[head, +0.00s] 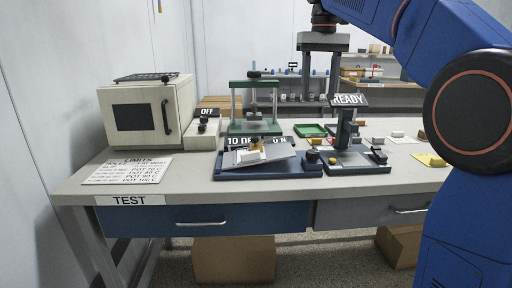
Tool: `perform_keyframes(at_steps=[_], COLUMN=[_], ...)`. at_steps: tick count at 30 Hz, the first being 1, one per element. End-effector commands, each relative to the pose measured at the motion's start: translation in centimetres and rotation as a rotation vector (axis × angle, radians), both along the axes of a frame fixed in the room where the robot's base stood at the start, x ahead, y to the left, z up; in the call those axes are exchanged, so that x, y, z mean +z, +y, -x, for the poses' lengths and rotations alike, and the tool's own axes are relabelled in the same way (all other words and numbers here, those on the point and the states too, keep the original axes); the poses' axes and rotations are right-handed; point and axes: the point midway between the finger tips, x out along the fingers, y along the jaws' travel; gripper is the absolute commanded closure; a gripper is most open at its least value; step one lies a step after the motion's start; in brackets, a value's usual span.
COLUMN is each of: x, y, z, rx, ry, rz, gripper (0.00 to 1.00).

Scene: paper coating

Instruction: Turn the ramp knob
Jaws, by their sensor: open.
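The ramp is a tilted pale plate (259,154) on a dark blue base (229,174), near the bench's front edge in the head view. A sign reading roughly "10 DE… …N" (257,141) stands behind it, partly covered. A small dark round knob (312,156) sits at the right end of the base; I take it for the ramp knob.
A dark stand with a "READY" sign (350,100) is close to the knob's right. A green press (254,107) stands behind the ramp. A cream oven (147,109), an "OFF" device (203,132) and a "LIMITS" sheet (128,170) are left. Green trays (310,130) lie behind.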

Motion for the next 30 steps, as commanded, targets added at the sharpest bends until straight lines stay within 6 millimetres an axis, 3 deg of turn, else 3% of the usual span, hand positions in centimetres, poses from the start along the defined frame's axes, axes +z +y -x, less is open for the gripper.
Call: perform_keyframes(at_steps=[13,24,30], x=[-0.02,-0.25,-0.33], y=[0.01,0.14,0.18], z=[0.00,0.04,0.05], rx=[0.043,0.576,0.758], ry=[0.000,0.000,0.000], rz=[0.000,0.000,0.000], gripper=[0.49,0.49,0.49])
